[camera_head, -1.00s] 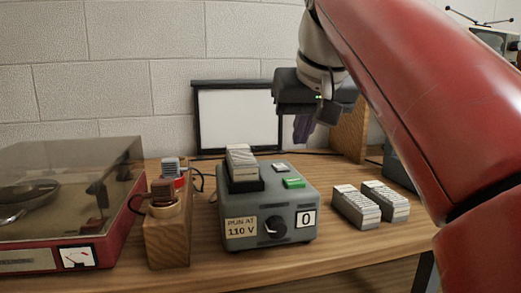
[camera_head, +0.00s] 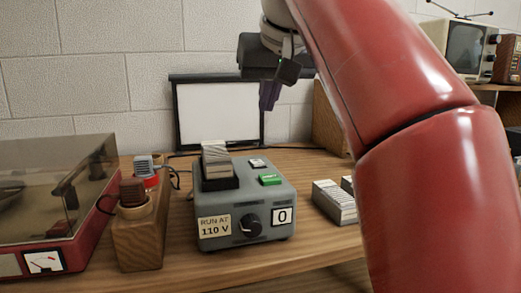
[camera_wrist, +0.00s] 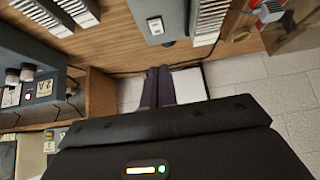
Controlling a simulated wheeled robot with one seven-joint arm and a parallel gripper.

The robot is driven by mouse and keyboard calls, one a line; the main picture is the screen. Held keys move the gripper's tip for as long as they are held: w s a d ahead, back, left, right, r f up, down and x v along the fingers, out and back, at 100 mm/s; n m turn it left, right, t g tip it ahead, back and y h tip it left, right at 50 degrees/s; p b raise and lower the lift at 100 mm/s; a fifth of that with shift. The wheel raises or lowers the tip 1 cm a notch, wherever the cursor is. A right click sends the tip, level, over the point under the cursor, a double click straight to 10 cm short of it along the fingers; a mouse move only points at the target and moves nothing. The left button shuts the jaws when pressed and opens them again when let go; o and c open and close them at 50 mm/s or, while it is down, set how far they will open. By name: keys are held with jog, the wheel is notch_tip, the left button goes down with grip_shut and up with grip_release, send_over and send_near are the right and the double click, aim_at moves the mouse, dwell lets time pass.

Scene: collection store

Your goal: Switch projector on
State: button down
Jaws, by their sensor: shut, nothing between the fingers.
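The projector is a grey-blue box (camera_head: 265,196) on the wooden table, with a dark knob (camera_head: 251,225), a "RUN AT 110 V" label, a "0" card (camera_head: 283,216), a green piece (camera_head: 270,179) and a small white switch-like piece (camera_head: 258,162) on top. A stack of slides (camera_head: 215,160) stands in its dark holder. In the wrist view, part of the grey box (camera_wrist: 160,10) shows at the top, with the white piece (camera_wrist: 155,25). My gripper (camera_head: 268,105) is above and behind the box, before the screen. Its purple fingers (camera_wrist: 158,85) are together and empty, touching nothing.
A white screen (camera_head: 218,115) stands behind. A wooden block with plugs (camera_head: 140,240) and a lidded record player (camera_head: 60,210) are left. Slide stacks (camera_head: 333,203) lie right, partly behind my arm. Equipment with a "2A" label (camera_wrist: 45,87) is in the wrist view.

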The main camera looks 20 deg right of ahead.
send_over(259, 163)
jog(key=f, duration=0.7)
jog(key=shift+s+f+b, duration=0.2)
jog(key=shift+s+b, duration=0.1)
jog(key=shift+b, duration=0.05)
jog(key=shift+s+f+b, duration=0.15)
jog(key=shift+f+b, duration=0.1)
jog(key=shift+f, duration=0.3)
jog(key=shift+s+f+b, duration=0.15)
jog(key=shift+f+b, duration=0.05)
jog(key=shift+f, duration=0.85)
jog(key=shift+s+f+b, duration=0.1)
jog(key=shift+f+b, duration=0.4)
jog(key=shift+b, duration=0.5)
jog(key=shift+r+t, duration=0.1)
jog(key=shift+t, duration=0.2)
jog(key=shift+r, duration=0.1)
jog(key=shift+r+p, duration=0.85)
jog(key=shift+p, duration=0.05)
